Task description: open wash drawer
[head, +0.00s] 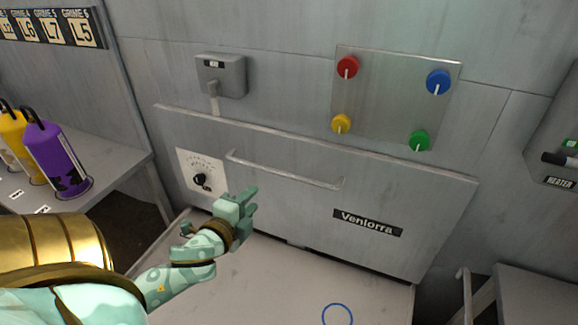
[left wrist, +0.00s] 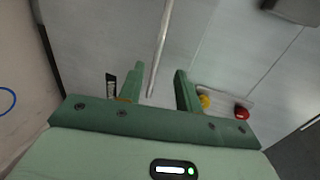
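The wash drawer (head: 300,215) is a wide grey front panel with a "Venlorra" label (head: 367,222), and it looks closed. Its long bar handle (head: 285,171) runs across the upper part of the panel. My left gripper (head: 252,200) is in front of the panel, below the handle's left half. In the left wrist view my left gripper (left wrist: 160,72) has its two fingers apart with nothing held. The bar handle (left wrist: 162,45) shows beyond and between the fingertips; I see no contact. My right gripper is not in view.
A dial plate (head: 202,178) is left of the handle. A panel with coloured knobs (head: 395,95) and a grey box (head: 221,75) are on the wall above. A pale surface (head: 250,280) with a blue ring lies below. Purple (head: 55,160) and yellow cylinders stand on the left bench.

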